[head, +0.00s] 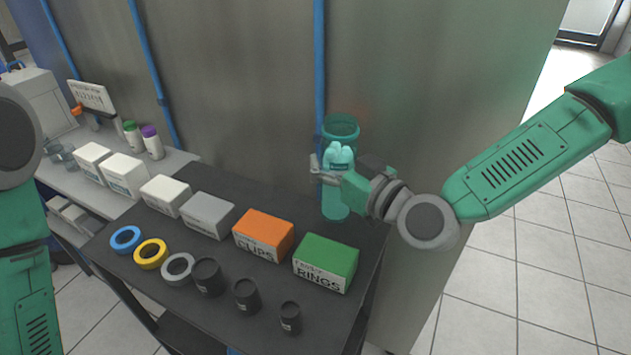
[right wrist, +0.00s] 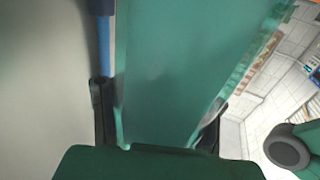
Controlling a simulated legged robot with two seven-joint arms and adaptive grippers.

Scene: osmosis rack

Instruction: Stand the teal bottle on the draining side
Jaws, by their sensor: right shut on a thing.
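The teal bottle (head: 336,205) is translucent and looks upright, with a wide round rim at its top, at the back right of the dark tabletop (head: 215,175). My right gripper (head: 328,172) is shut around its middle. In the right wrist view the bottle (right wrist: 190,70) fills the space between the dark fingers (right wrist: 160,125). I cannot tell whether its base touches the tabletop. Part of the bottle is hidden behind the gripper. My left arm shows at the left edge, but its gripper is out of view. No draining side can be made out for certain.
A green box (head: 326,262), an orange box (head: 263,235), a grey box (head: 208,215) and several white boxes stand in a row. Rings (head: 150,254) and dark cups (head: 246,296) lie in front. A metal wall (head: 430,110) and blue pipe (head: 319,60) stand close behind the bottle.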

